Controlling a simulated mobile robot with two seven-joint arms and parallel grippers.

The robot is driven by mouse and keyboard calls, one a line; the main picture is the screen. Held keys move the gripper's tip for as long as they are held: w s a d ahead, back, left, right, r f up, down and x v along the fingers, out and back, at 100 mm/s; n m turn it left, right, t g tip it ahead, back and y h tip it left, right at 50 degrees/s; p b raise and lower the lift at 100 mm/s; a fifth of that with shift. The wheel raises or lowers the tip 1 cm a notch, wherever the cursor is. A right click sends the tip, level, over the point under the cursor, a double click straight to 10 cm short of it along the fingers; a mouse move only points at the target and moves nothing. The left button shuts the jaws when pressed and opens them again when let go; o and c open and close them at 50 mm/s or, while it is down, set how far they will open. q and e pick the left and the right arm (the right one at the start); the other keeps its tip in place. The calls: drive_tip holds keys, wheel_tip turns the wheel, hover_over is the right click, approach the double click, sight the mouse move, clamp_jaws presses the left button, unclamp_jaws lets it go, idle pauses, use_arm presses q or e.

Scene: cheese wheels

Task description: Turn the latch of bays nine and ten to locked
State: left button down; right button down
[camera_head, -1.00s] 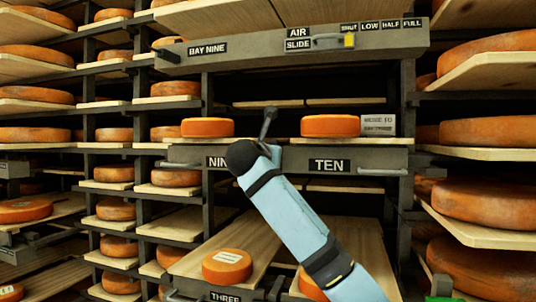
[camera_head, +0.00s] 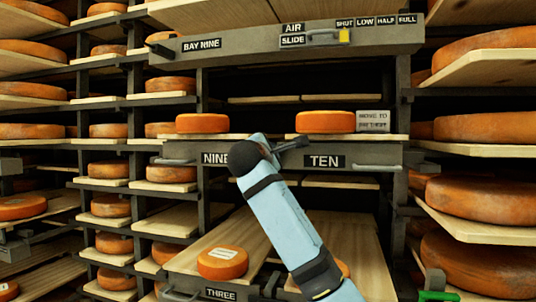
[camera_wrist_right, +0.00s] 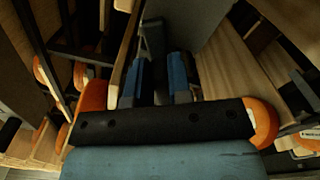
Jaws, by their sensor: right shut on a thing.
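The latch (camera_head: 293,144) is a dark lever on the grey front between the NINE label (camera_head: 215,158) and the TEN label (camera_head: 325,162). It lies nearly level, its end pointing right towards TEN. My right arm comes up from the lower right, and its wrist covers the latch's pivot. My right gripper (camera_wrist_right: 160,78) shows blue fingers in the wrist view, closed around a dark grey part of the latch (camera_wrist_right: 154,42). In the head view the fingertips are mostly hidden behind the wrist. My left gripper is not in view.
Cheese wheels (camera_head: 203,123) and (camera_head: 326,121) stand on boards above the labels, beside a small grey sign (camera_head: 372,121). An overhead bar (camera_head: 290,45) carries a yellow slide tab. Pulled-out boards with a cheese (camera_head: 222,262) lie below my arm. Loaded shelves stand either side.

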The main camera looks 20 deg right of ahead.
drive_tip(key=m, duration=0.3)
drive_tip(key=f+m, duration=0.1)
drive_tip(key=m, duration=0.1)
drive_tip(key=shift+d+m+b, duration=0.1)
drive_tip(key=shift+m+b, duration=0.3)
idle(0.4)
drive_tip(key=c, duration=1)
unclamp_jaws()
drive_tip(key=shift+s, duration=0.1)
drive_tip(key=shift+c, duration=0.2)
drive_tip(key=b+v, duration=0.3)
drive_tip(key=v, duration=1)
drive_tip(key=shift+s+a, duration=0.25)
drive_tip(key=shift+s, duration=0.1)
drive_tip(key=shift+f, duration=0.1)
